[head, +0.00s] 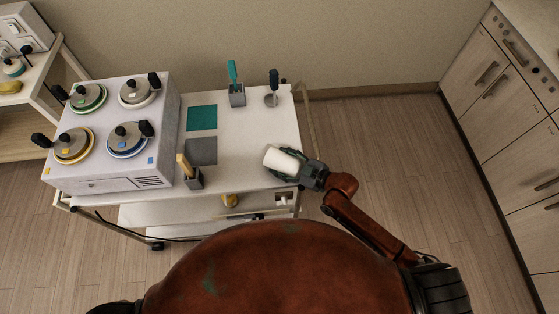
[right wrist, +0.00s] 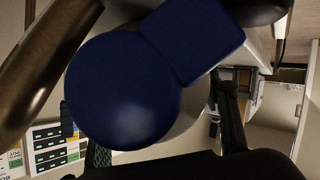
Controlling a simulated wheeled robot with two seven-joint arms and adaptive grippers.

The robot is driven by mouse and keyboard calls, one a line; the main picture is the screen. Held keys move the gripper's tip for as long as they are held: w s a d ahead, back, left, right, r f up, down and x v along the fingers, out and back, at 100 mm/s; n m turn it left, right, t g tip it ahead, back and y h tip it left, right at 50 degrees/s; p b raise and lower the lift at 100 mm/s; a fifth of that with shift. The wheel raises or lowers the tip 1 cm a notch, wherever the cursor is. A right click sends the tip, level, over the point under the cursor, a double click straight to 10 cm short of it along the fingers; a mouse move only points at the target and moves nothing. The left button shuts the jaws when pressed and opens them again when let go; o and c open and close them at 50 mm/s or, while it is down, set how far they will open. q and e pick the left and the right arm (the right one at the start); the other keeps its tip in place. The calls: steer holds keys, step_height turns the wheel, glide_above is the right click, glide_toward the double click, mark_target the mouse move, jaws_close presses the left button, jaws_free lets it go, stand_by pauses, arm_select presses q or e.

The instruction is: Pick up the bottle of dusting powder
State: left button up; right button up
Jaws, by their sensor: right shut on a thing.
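A white bottle (head: 280,160), which I take to be the dusting powder, is at the right front of the trolley top in the head view. It lies tilted in my right gripper (head: 292,165), which is shut around it. In the right wrist view a dark blue rounded end with a squarish part (right wrist: 125,95) fills the middle, close to the camera. It seems to belong to the held bottle. The fingers' contact is mostly hidden there. I cannot tell whether the bottle is clear of the trolley top. My left gripper is not in view.
The white trolley (head: 235,130) carries a wax warmer (head: 115,178) with several lidded pots, a teal pad (head: 202,117), a grey pad (head: 202,151), and holders with tools (head: 237,97). Cabinets (head: 500,90) stand at the right. Floor between is clear.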

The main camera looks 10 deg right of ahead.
mark_target(279, 156)
steer(key=shift+c, duration=0.8)
steer(key=shift+r, duration=0.6)
step_height(279, 156, up, 2)
steer(key=shift+r+p, duration=0.15)
steer(key=shift+p, duration=0.15)
steer(key=s+a+r+p, duration=0.1)
steer(key=s+r, duration=0.3)
steer(key=s, duration=0.3)
steer(key=s+r+p, duration=0.2)
steer(key=s+r, duration=0.3)
steer(key=s, duration=0.2)
steer(key=shift+a+r, duration=0.3)
steer(key=shift+a, duration=0.05)
